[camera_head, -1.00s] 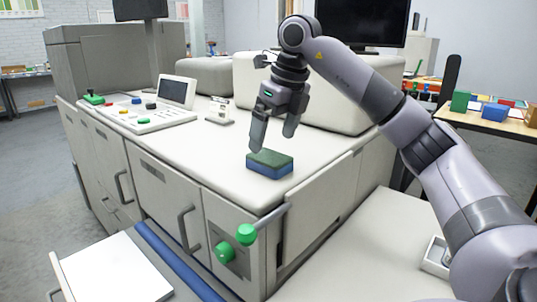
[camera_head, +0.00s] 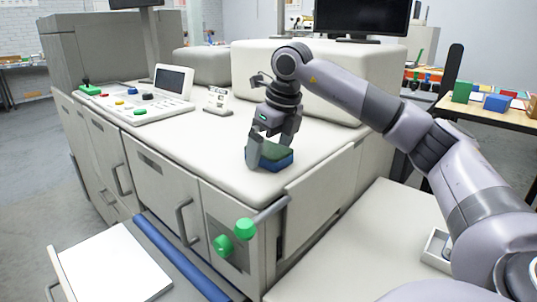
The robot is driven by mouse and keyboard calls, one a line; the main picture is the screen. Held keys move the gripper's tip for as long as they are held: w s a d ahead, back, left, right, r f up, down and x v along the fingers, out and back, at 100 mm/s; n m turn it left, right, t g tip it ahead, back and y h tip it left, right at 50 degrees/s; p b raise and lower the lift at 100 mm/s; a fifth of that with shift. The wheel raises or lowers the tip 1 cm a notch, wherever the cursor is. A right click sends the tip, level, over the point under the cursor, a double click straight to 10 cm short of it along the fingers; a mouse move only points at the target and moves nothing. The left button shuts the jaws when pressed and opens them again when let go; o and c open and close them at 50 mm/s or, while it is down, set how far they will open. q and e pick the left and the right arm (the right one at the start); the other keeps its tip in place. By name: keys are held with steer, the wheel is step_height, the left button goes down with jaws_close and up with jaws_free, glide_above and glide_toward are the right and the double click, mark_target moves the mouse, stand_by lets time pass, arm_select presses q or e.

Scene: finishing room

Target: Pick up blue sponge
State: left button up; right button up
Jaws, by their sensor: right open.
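The blue sponge (camera_head: 277,164) has a dark green top layer and lies flat on the light machine top, near its front right edge. My right gripper (camera_head: 268,155) is down at the sponge with its jaws open. One finger stands at the sponge's left end and hides part of it. The other finger is above or behind its right part; I cannot tell whether either touches it. My left gripper is not in view.
A control panel (camera_head: 137,105) with coloured buttons and a small screen stands at the left on the machine top. Green knobs (camera_head: 244,229) and a handle stick out at the front. A side table (camera_head: 490,117) at right holds coloured blocks.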

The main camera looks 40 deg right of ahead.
steer(key=c, duration=1.1)
steer(key=shift+c, duration=0.2)
steer(key=shift+r, duration=0.15)
step_height(320, 180, up, 12)
steer(key=p, duration=0.1)
step_height(320, 180, up, 6)
steer(key=p, duration=0.3)
glide_above(269, 149)
steer(key=shift+d+r+p, duration=0.15)
steer(key=shift+r+p, duration=0.25)
steer(key=shift+r, duration=0.5)
steer(key=shift+o, duration=1.2)
steer(key=shift+c, duration=0.4)
